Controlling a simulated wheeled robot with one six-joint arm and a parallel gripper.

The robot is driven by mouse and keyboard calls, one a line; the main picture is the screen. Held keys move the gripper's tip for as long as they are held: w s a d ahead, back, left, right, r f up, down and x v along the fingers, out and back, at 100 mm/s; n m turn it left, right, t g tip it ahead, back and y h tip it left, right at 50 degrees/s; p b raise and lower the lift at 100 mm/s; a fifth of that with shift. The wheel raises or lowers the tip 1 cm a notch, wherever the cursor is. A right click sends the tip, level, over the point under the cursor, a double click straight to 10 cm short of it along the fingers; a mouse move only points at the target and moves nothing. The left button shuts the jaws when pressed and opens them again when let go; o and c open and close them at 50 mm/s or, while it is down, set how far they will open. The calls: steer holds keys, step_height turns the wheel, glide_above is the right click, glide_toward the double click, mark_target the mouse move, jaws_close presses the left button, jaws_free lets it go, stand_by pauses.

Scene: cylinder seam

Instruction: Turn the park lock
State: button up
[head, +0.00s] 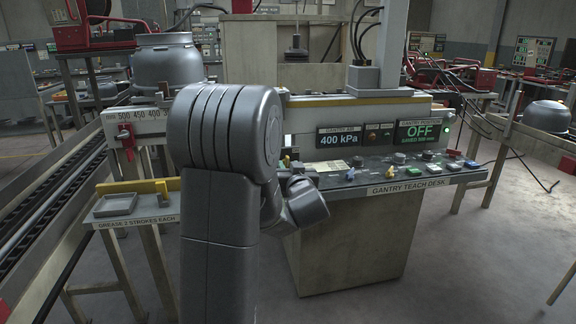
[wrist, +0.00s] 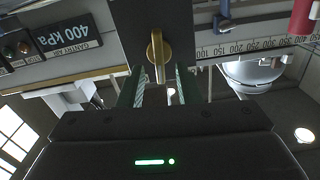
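A brass turn-piece (wrist: 158,48), which looks like the park lock, sits on a dark plate (wrist: 130,22) at the top middle of the wrist view. It has a round head and a narrow tab pointing down the picture. My gripper (wrist: 158,74) is open, its two green-lined fingers on either side of the tab with a gap each side. I cannot tell whether the fingertips reach as deep as the tab. In the head view my own arm hides the lock and the gripper.
The teach desk (head: 399,186) carries several knobs and buttons, below displays reading 400 kPa (head: 341,138) and OFF (head: 423,131). A numbered scale (wrist: 245,46) with a red slider (wrist: 304,16) runs beside the plate. A grease tray (head: 114,205) stands at the left.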

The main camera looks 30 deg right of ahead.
steer(key=shift+x, duration=1)
jaws_close()
